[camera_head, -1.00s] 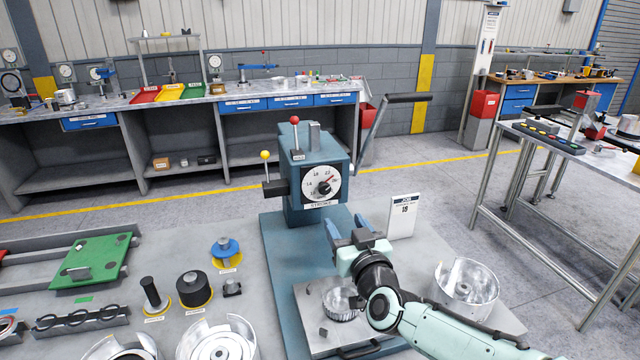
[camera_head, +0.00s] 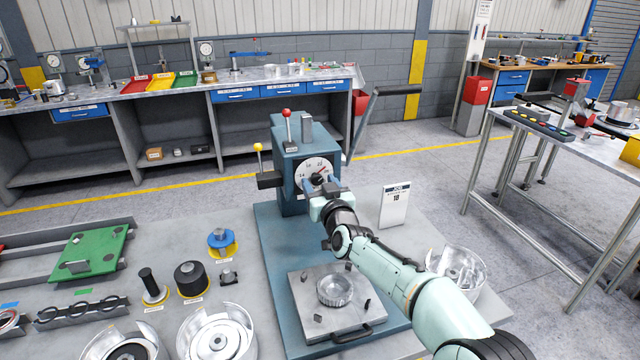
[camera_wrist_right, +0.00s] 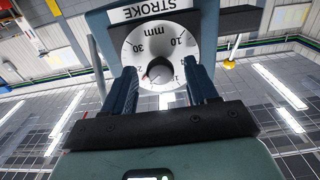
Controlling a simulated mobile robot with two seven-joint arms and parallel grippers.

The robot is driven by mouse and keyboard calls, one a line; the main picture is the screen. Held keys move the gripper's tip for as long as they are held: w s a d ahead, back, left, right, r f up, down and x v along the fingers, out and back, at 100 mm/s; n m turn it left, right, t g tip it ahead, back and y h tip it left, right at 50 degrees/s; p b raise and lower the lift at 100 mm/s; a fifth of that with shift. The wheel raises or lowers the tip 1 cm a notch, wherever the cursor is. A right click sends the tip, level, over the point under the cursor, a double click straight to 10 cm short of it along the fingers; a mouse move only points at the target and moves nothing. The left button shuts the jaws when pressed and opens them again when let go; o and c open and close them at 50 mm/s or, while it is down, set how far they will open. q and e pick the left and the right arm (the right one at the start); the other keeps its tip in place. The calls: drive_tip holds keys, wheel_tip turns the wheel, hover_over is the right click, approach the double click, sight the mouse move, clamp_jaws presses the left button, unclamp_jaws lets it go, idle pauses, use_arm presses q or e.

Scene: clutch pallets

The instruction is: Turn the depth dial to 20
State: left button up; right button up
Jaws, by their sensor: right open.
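The white round dial (camera_head: 307,171) sits on the front of the blue-grey press (camera_head: 292,145), its lower part hidden by my right gripper (camera_head: 319,188). In the right wrist view the dial (camera_wrist_right: 162,45) appears upside down, labelled STROKE and mm, with 10 and 30 legible. A red pointer shows near its centre knob (camera_wrist_right: 158,72); its exact reading is unclear. My right gripper (camera_wrist_right: 162,72) is open, with one finger on each side of the knob. I cannot tell whether the fingers touch it. My left gripper is not in view.
A job card (camera_head: 395,208) stands right of the press. A fixture plate (camera_head: 308,318) with a round metal part lies in front. The press lever (camera_head: 398,89) sticks out at upper right.

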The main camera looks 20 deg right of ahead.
drive_tip(key=c, duration=1)
drive_tip(key=shift+c, duration=0.2)
drive_tip(key=shift+n, duration=0.3)
drive_tip(key=shift+r+n, duration=0.1)
drive_tip(key=shift+n, duration=0.7)
drive_tip(key=n, duration=0.2)
drive_tip(key=shift+n, duration=0.3)
drive_tip(key=n, duration=0.2)
drive_tip(key=shift+n, duration=1.8)
